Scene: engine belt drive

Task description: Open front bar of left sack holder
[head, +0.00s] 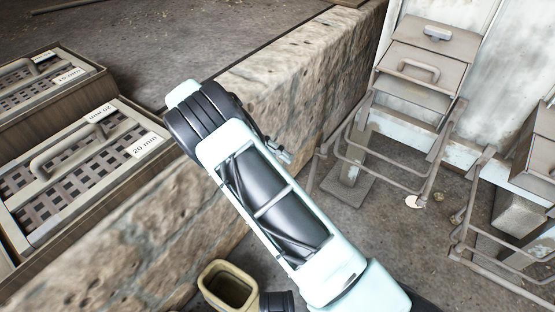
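The left sack holder (432,133) is a worn grey metal frame below a chute with handled flaps, right of centre in the head view. Its thin front bar (378,180) crosses the near side of the frame, low above the floor. My gripper (280,152) shows only in part behind my pale arm, near the stone wall's edge. It is left of the sack holder and looks apart from the bar. My arm hides most of the fingers, so I cannot tell their opening.
A second sack holder (487,262) stands at the right edge. A rough stone wall (300,85) runs along the left of the holders. Slatted boxes (75,175) with labels and handles are at left. Concrete floor (390,245) lies open before the left holder.

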